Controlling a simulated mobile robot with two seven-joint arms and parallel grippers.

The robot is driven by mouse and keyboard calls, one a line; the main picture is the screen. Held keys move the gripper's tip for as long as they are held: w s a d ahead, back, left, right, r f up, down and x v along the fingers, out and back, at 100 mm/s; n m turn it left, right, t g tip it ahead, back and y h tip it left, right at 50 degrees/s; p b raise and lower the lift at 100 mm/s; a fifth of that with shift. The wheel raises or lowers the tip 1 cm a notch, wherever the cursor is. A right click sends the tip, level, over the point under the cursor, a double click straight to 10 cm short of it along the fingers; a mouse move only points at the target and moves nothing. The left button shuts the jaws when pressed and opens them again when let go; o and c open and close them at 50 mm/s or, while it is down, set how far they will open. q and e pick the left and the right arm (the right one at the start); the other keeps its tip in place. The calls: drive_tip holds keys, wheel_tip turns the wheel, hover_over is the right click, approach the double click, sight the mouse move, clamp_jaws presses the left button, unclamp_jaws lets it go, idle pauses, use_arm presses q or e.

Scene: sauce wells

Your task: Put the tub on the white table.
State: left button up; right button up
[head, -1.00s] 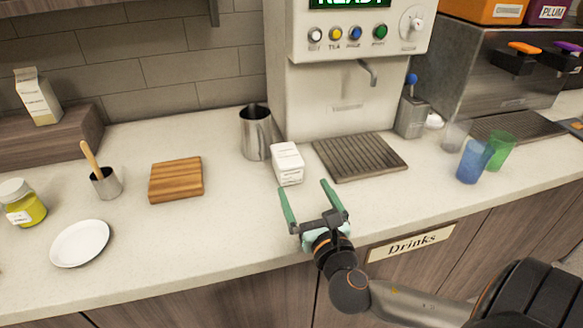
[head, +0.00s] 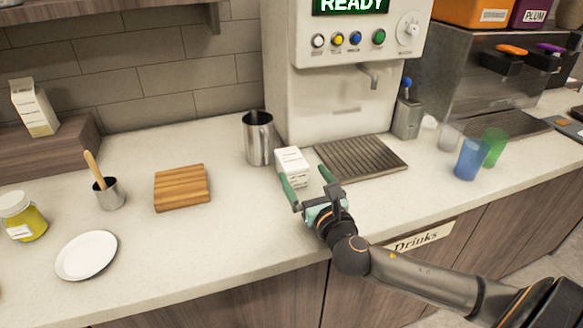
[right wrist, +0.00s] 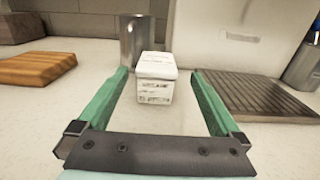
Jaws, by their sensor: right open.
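A white tub (head: 292,164) with a printed label stands upright on the pale counter, left of the drip tray. It also shows in the right wrist view (right wrist: 156,79), straight ahead between my two green fingers. My right gripper (head: 305,179) is open, with its fingertips at the near side of the tub. In the right wrist view the right gripper (right wrist: 158,84) has a finger to either side of the tub, with gaps between. The white table is not in view. My left gripper is not in view.
A steel pitcher (head: 258,138) stands just behind the tub. A drinks machine (head: 337,100) with a slatted drip tray (head: 360,157) is at the back. A wooden board (head: 182,187), a white plate (head: 86,255) and a blue cup (head: 470,159) are farther off. The front counter is clear.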

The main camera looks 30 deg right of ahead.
sight(294, 162)
drive_tip(key=shift+a+x, duration=0.15)
drive_tip(key=shift+x, duration=1.5)
drive_tip(key=shift+a+x, duration=0.1)
drive_tip(key=shift+x, duration=1.55)
clamp_jaws()
